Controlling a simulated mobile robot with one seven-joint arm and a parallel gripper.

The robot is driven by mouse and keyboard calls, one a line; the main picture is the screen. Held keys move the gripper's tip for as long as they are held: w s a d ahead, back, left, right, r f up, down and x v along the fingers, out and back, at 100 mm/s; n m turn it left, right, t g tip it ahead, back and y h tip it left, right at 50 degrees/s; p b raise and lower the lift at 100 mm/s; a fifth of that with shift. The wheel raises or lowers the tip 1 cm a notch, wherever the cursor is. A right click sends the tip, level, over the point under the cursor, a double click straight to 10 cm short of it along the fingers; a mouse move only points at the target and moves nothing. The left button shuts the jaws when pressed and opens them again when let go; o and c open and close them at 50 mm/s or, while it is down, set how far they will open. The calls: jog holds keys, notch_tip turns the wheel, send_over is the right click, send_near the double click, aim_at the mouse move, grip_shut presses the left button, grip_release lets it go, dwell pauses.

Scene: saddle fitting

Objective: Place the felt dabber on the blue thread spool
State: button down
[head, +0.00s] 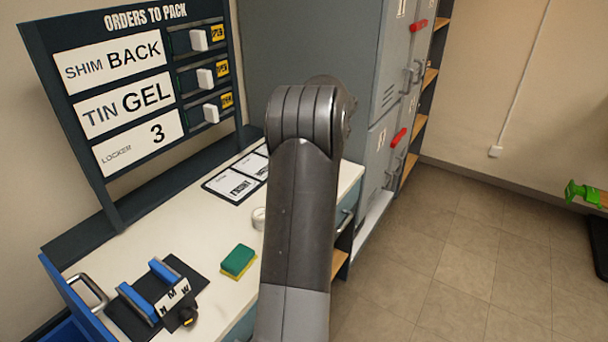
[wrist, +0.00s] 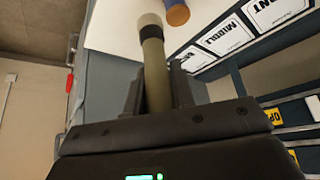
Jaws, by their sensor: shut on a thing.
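My gripper (wrist: 157,84) is shut on the felt dabber (wrist: 153,62) in the wrist view. The dabber has an olive-green rod body, a black band and a pale tip that points away from my gripper. The blue thread spool (wrist: 177,13) is partly cut off by the top edge of the wrist view. It shows a tan round end and a bit of blue, beside the dabber's pale tip. A narrow gap shows between them in the picture; I cannot tell their heights. In the head view my arm hides the gripper, dabber and spool.
The white worktop (head: 180,238) carries a green and yellow sponge (head: 238,261), a blue-ended holder (head: 158,291), printed cards (head: 236,182) and a small white round thing (head: 258,218). The orders board (head: 125,85) stands at the back. Grey lockers (head: 385,140) stand right of the worktop.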

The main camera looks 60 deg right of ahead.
notch_tip(320, 180, up, 3)
jog(key=s+d+m+g+h, duration=0.1)
jog(key=s+d+m, duration=0.1)
jog(key=s+d, duration=0.1)
jog(key=shift+m, duration=0.4)
jog(key=shift+w+a+f, duration=0.15)
jog(key=shift+w+f, duration=1.7)
jog(key=shift+w, duration=0.1)
jog(key=shift+w+a+f, duration=0.15)
jog(key=shift+w+f, duration=1.75)
jog(key=shift+w, duration=0.05)
jog(key=shift+w+a+f, duration=0.15)
jog(key=shift+w+f, duration=1.7)
jog(key=shift+w, duration=0.1)
jog(key=c, duration=1.2)
grip_release()
jog(key=shift+f, duration=0.1)
jog(key=shift+c, duration=0.2)
jog(key=shift+r, duration=0.35)
jog(key=v, duration=1.1)
jog(key=shift+s+a+r, duration=0.15)
jog(key=shift+a+r, duration=0.05)
jog(key=shift+r, duration=0.05)
